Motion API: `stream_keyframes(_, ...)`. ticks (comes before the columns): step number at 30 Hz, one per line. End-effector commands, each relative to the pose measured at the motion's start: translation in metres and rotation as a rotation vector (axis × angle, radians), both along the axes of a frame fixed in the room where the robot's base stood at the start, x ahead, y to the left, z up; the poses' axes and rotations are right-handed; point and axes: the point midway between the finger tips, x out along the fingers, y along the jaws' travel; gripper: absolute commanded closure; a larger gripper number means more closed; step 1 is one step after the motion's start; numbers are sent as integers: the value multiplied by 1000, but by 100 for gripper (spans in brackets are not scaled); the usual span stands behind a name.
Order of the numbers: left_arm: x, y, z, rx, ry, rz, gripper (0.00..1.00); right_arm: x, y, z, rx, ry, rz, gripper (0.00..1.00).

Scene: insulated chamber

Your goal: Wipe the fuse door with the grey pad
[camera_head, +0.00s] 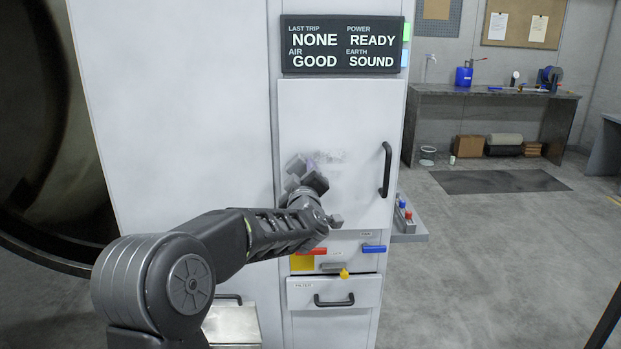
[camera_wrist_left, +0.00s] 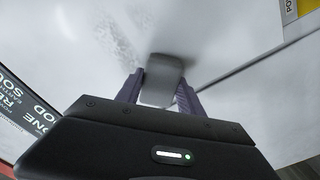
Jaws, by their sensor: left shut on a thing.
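The fuse door (camera_head: 345,110) is a pale panel with a black vertical handle (camera_head: 386,170) on its right side. A grey smudge (camera_head: 328,157) shows on the door's middle, and it also shows in the left wrist view (camera_wrist_left: 112,42). My left gripper (camera_head: 306,172) is in front of the door, just left of and below the smudge. In the left wrist view its two purple fingers are shut on the grey pad (camera_wrist_left: 162,80). The pad is at or very close to the door surface; I cannot tell if it touches. My right gripper is not in view.
A status board (camera_head: 342,46) is above the door. Below are red (camera_head: 311,251), blue (camera_head: 374,248) and yellow (camera_head: 344,273) levers and a drawer (camera_head: 334,292). A small shelf (camera_head: 409,232) juts out at right.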

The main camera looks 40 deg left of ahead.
Motion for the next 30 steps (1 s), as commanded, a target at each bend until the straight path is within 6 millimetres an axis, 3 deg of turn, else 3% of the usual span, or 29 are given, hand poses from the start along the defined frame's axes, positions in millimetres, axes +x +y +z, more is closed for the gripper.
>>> stream_keyframes(9,-1,1,2,0,-1,1,88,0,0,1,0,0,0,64)
stream_keyframes(17,-1,0,17,1,-1,0,88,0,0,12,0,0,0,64)
stream_keyframes(30,2,-4,16,1,1,-3,88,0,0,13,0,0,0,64)
